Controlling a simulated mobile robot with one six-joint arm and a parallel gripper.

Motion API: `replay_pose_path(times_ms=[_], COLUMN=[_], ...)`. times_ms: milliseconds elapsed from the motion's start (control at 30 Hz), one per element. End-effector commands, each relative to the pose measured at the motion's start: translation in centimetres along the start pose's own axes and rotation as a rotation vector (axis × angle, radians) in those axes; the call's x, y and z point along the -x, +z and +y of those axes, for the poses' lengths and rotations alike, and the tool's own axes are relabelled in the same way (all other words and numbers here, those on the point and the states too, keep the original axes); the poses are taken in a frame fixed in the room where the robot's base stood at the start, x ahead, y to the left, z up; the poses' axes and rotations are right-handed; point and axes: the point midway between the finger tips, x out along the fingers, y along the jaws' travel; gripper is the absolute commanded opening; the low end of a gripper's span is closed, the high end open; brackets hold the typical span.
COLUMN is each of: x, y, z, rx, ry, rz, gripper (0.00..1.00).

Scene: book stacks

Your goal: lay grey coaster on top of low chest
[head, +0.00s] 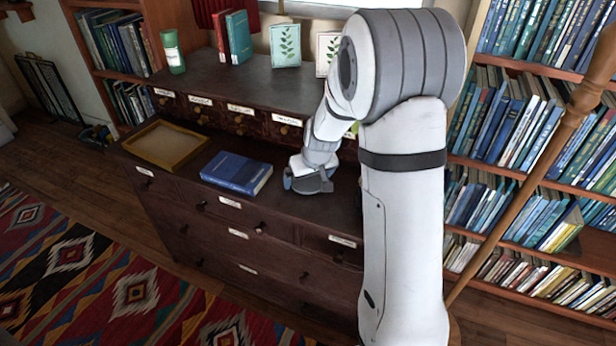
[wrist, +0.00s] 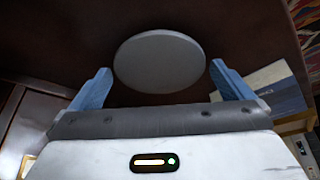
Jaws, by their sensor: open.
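The grey coaster (wrist: 160,62) is a plain round disc seen in the wrist view against the dark brown top of the low chest (head: 285,210). It appears to lie flat there, though any small gap under it cannot be judged. My gripper (wrist: 160,84) is open, with one blue finger on each side of the coaster and a visible gap at both sides. In the head view my gripper (head: 304,182) is low over the chest top, right of the blue book, and largely hides the coaster.
A blue book (head: 236,172) lies left of my gripper. A shallow yellow-rimmed tray (head: 166,145) lies farther left.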

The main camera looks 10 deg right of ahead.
Motion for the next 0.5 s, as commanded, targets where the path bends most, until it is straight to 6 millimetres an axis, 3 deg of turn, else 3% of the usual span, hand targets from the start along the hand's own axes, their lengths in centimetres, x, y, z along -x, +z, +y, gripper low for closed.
replay_pose_path(times_ms=[500], x=[9.8], y=[-0.2], z=[0.0], rx=[0.001], ry=[0.001], rz=[0.004], gripper=[1.0])
